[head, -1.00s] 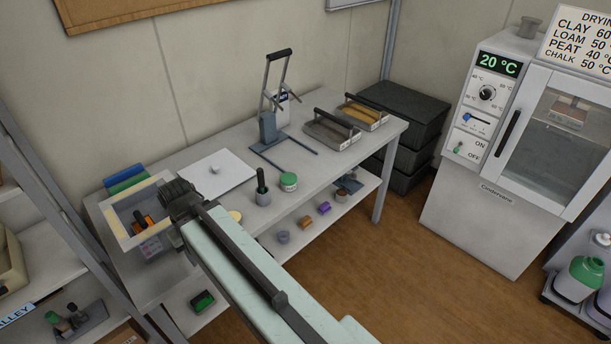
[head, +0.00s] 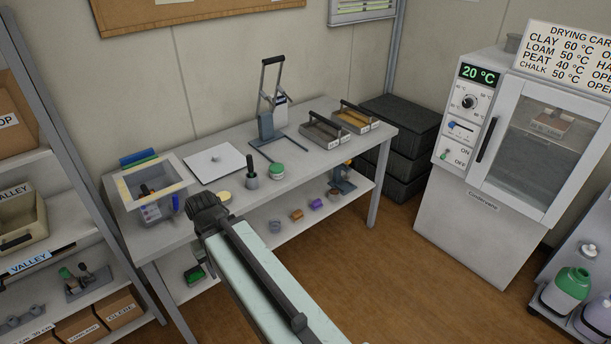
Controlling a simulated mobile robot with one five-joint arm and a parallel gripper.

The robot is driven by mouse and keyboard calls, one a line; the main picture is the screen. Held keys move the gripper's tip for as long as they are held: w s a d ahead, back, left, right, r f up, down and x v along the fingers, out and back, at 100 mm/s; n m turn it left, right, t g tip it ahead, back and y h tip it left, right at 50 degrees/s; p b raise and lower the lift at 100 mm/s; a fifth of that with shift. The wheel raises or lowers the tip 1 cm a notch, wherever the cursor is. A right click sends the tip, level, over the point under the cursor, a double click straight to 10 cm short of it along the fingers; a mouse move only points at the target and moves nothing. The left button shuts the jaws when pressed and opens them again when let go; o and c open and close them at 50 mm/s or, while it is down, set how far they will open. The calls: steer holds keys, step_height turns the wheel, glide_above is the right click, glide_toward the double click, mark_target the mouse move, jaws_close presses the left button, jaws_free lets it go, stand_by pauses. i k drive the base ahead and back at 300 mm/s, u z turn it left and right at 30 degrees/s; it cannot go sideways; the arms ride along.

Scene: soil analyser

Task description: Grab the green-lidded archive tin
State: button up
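A small round tin with a green lid (head: 277,170) stands upright on the grey worktable (head: 228,207), right of a dark-handled stamp-like tool (head: 251,172). Nothing touches it from above. My pale green arm reaches up from the bottom of the head view to a dark joint in front of the table's near edge, left of and nearer than the tin. My gripper cannot be made out; it seems hidden behind that joint. Whether it is open or shut does not show.
A grey bin with a cream rim (head: 125,190), a white plate (head: 214,165), a tall lever stand (head: 266,124) and two handled trays (head: 323,130) share the table. Small pots and a green-topped item (head: 195,273) lie on the lower shelf. Shelving stands left, a drying cabinet (head: 470,190) right.

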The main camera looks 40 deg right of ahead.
mark_target(277, 169)
steer(key=u, duration=0.2)
steer(key=i, duration=0.8)
steer(key=z, duration=0.25)
steer(key=k, duration=0.7)
steer(key=u, duration=0.2)
steer(key=i, duration=1.7)
steer(key=z, duration=0.05)
